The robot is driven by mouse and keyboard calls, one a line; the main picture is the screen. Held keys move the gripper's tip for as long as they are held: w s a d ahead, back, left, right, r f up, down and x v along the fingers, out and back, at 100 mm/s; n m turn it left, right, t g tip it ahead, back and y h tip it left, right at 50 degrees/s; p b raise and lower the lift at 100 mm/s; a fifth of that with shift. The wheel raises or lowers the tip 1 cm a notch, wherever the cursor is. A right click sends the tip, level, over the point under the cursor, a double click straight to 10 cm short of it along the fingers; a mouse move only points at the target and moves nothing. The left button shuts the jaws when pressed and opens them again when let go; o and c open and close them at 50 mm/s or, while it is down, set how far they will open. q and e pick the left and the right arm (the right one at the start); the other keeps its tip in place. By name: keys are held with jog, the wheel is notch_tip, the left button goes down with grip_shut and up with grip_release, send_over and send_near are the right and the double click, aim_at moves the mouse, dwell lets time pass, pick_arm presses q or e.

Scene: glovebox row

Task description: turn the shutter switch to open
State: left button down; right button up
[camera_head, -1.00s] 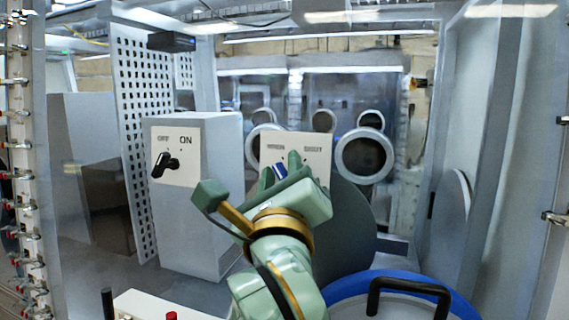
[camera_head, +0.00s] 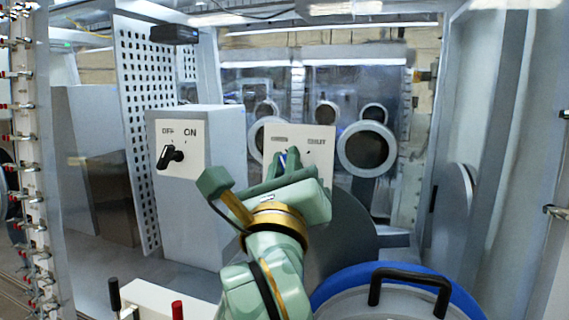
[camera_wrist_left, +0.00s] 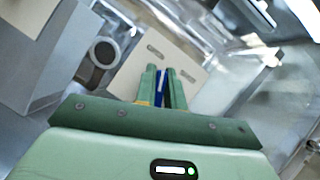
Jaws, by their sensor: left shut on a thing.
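The shutter switch has a pale panel (camera_head: 318,158) with two small labels along its top, too blurred to read surely. Its blue handle (camera_head: 284,157) shows as a sliver between the fingers of my left gripper (camera_head: 283,162). In the left wrist view the blue handle (camera_wrist_left: 160,88) stands between the two green fingers of the left gripper (camera_wrist_left: 161,86), which is shut on it. The fingers and hand hide most of the handle and the panel's lower left, so its exact setting is hard to tell. My right gripper is out of view.
A grey box with an OFF/ON panel (camera_head: 180,155) and black knob (camera_head: 170,157) stands to the left. A blue-rimmed round lid with a black handle (camera_head: 410,280) is at lower right. Round ports (camera_head: 366,148) are behind. A white box with red and black posts is at lower left.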

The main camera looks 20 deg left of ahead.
pick_arm(q)
jog(key=m+h+p, duration=0.1)
jog(key=m+h, duration=0.1)
jog(key=m, duration=0.1)
jog(key=shift+m+t, duration=0.3)
jog(key=shift+t, duration=0.1)
jog(key=shift+d+m+h+p, duration=0.2)
jog(key=shift+m+h+p, duration=0.4)
jog(key=shift+m+h, duration=1)
jog(key=shift+m, duration=0.6)
jog(key=c, duration=1.5)
grip_release()
